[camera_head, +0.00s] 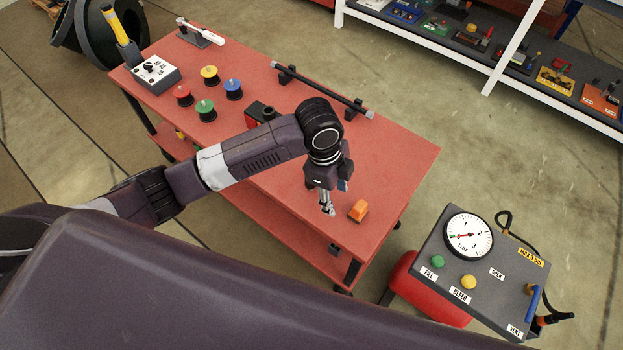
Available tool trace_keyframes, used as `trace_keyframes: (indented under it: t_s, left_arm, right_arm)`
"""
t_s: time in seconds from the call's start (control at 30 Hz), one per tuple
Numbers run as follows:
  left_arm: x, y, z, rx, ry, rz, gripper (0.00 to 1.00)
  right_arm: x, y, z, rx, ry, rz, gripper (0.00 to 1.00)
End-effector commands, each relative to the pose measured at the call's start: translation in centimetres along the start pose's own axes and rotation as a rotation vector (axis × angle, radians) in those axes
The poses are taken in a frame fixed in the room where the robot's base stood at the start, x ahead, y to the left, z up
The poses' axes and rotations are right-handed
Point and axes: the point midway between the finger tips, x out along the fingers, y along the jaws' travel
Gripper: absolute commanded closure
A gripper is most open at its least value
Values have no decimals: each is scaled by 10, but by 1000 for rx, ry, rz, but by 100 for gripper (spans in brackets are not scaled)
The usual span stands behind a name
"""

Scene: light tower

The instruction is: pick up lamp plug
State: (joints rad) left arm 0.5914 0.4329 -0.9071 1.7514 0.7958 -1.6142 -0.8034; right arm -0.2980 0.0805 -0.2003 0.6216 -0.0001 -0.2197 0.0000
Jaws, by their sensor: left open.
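A small orange block-like piece (358,211), which looks like the lamp plug, lies on the red table (415,160) near its front right corner. My left gripper (328,209) points down over the table just left of the orange piece. It is open, with its fingers apart from the piece and nothing seen between them. How high its fingertips are above the table is hard to tell. My right gripper is out of view.
Red, yellow, blue and green spools (205,109), a switch box (155,74) and a black rod on brackets (330,92) stand on the table. A gauge panel (485,270) stands right of the table. The table's right end is mostly clear.

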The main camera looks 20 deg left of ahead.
Motion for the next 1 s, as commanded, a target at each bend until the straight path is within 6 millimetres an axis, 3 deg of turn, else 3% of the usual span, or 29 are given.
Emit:
trace_keyframes:
  t_s: [0.03,0.2,0.4,1.0]
  left_arm:
    - [-8,-15,18,45,-41,9,56]
    - [-28,-41,57,146,-118,60,56]
    - [-39,-53,79,185,-149,87,56]
    - [30,-43,91,188,-151,89,56]
  right_arm:
    - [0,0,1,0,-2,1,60]
    - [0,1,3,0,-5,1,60]
    - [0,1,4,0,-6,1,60]
    - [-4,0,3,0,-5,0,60]
